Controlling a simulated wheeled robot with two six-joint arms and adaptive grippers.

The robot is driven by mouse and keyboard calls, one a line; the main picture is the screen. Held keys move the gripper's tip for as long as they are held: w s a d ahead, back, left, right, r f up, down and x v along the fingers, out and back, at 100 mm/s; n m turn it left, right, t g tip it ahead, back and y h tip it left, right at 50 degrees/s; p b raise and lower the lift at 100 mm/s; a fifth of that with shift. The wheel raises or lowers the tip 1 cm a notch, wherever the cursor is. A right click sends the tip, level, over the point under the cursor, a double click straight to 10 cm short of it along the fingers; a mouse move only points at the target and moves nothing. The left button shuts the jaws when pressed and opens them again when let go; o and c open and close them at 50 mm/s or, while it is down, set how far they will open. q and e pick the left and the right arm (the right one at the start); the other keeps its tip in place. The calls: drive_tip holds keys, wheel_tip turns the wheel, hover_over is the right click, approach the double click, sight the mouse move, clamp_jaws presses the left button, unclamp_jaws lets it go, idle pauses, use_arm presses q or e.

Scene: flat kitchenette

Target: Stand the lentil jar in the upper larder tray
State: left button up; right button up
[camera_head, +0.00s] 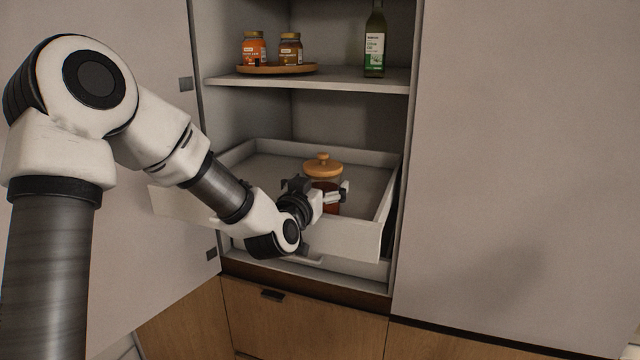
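A glass jar with a round wooden lid (323,165) and reddish-brown contents, seemingly the lentil jar, is upright at the upper larder tray (255,160), toward its front right. The tray is light, low-walled and pulled out of the cupboard. My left gripper (322,190) is at the jar's near side, over the tray's front wall, with its fingers at the jar's body. The gripper and wrist hide much of the jar's lower part and its base. I cannot tell whether the fingers are closed on the glass or whether the jar touches the tray floor. My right gripper is out of view.
Above is a shelf (330,81) with a round wooden board (262,70) carrying two small jars, and a green bottle (375,45). A lower tray (345,263) shows under the upper one. The tray's back and left are clear. Cabinet panels flank the opening.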

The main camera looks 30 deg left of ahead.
use_arm(q)
drive_tip(key=shift+a, duration=0.1)
drive_tip(key=b+v, duration=0.3)
drive_tip(key=v, duration=0.4)
drive_tip(key=shift+s, duration=0.3)
drive_tip(key=shift+s+r, duration=0.1)
drive_tip(key=shift+s, duration=0.05)
drive_tip(key=shift+w, duration=0.2)
